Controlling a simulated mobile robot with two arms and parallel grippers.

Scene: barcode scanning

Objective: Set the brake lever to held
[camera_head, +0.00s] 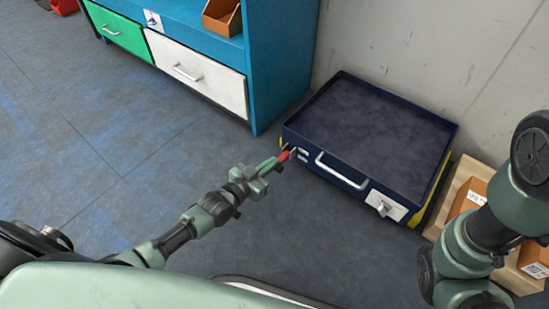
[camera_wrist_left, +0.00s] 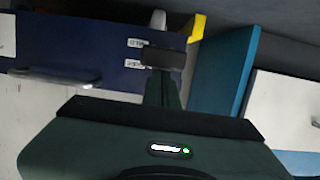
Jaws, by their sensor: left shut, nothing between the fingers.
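The dark blue cart (camera_head: 322,172) stands against the wall with a bar handle (camera_head: 341,171) on its front. A small red part (camera_head: 284,156), which looks like the brake lever, is at the cart's left front corner beside two small white labels. My left gripper (camera_head: 270,165) is shut, its tip at or very near the red part; contact cannot be told. In the left wrist view, the shut fingers (camera_wrist_left: 163,58) are beside the labels (camera_wrist_left: 134,43), whose text is too small to read. A grey stub (camera_wrist_left: 158,19) shows just beyond them. The lever's position is unclear.
A blue cabinet (camera_head: 285,62) with a green drawer (camera_head: 117,31) and a white drawer (camera_head: 192,72) stands left of the cart. A white plate with a knob (camera_head: 383,205) is on the cart's right front. A pallet with boxes is at right.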

